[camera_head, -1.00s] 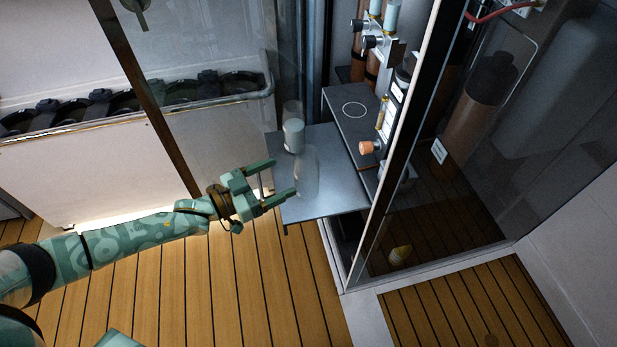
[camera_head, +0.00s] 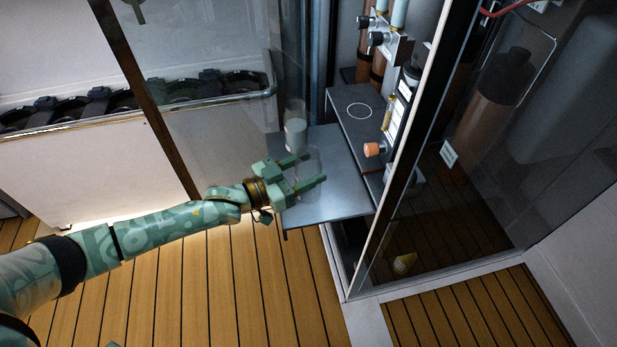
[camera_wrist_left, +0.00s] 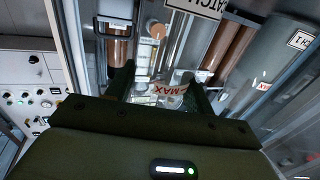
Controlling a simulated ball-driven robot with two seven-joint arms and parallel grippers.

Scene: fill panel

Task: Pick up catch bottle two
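A clear, empty-looking bottle (camera_head: 312,157) stands on the grey metal shelf (camera_head: 340,207). My left gripper (camera_head: 315,167) is open, with its two fingers on either side of this bottle; I cannot tell whether they touch it. In the left wrist view, a clear vessel with red "MAX" lettering (camera_wrist_left: 176,88) shows between the dark fingers. A second clear bottle with pale contents (camera_head: 295,131) stands behind it on the shelf, apart from the gripper. No label tells me which is bottle two. My right gripper is not in view.
A dark platform with a white ring (camera_head: 359,111) adjoins the shelf. An orange knob (camera_head: 373,149) and valve fittings stand to the right. A glass panel's frame (camera_head: 408,140) bounds the right side. Wooden floor (camera_head: 220,290) lies open below.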

